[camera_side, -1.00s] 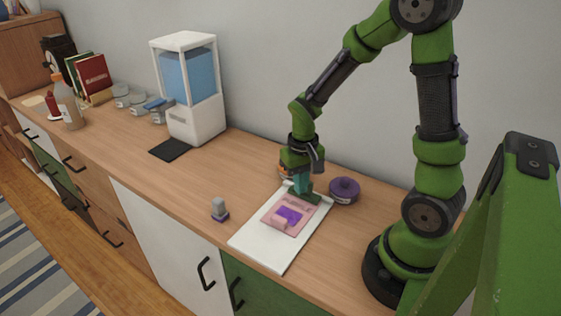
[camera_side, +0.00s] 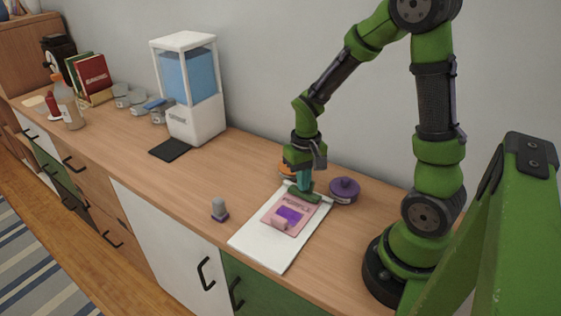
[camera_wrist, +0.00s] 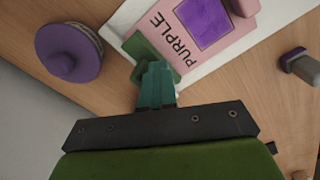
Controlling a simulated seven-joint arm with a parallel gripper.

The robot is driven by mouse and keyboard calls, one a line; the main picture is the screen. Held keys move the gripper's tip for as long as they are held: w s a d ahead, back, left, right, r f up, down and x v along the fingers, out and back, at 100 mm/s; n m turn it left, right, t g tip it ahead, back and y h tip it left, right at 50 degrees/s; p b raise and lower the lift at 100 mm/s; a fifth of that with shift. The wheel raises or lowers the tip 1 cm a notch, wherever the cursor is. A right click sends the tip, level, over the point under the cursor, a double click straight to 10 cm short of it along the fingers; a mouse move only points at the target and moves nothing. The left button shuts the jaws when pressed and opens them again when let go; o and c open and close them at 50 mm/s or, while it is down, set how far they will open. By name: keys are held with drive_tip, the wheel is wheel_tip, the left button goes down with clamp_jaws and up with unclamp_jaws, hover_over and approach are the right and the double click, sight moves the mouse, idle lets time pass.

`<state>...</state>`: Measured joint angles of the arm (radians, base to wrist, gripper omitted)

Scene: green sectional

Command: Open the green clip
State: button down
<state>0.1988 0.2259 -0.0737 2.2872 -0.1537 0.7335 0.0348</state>
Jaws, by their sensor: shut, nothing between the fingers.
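The green clip (camera_side: 303,193) sits at the far end of a white board (camera_side: 256,251) lying on the counter. In the wrist view the clip (camera_wrist: 138,48) shows just beyond my fingers and partly behind them. A pink card (camera_side: 281,227) marked "PURPLE", with a purple square, lies on the board, its edge close to the clip. My gripper (camera_side: 305,186) points down at the clip from above. In the wrist view my gripper's teal fingers (camera_wrist: 156,72) are together and empty, their tips at the clip; I cannot tell whether they touch it.
A round purple lidded pot (camera_side: 344,190) stands right of the clip. A small grey-and-purple stamp (camera_side: 220,209) stands left of the board. A water dispenser (camera_side: 190,90) stands at the back, with a black mat (camera_side: 169,150) before it.

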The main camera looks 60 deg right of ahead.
drive_tip(key=shift+d+f, duration=0.1)
drive_tip(key=shift+d, duration=0.35)
drive_tip(key=shift+a, duration=0.15)
drive_tip(key=shift+a+r, duration=0.5)
drive_tip(key=shift+a, duration=0.3)
wheel_tip(320, 180, up, 6)
drive_tip(key=s+a+r+n+t+y, duration=0.1)
drive_tip(key=s+a+r+t, duration=0.1)
drive_tip(key=a+r, duration=0.3)
drive_tip(key=s+a+r+n+t+y, duration=0.1)
drive_tip(key=s+a+r+t, duration=0.2)
drive_tip(key=a+r+t, duration=0.2)
drive_tip(key=shift+s+r, duration=0.2)
drive_tip(key=shift+r, duration=1.25)
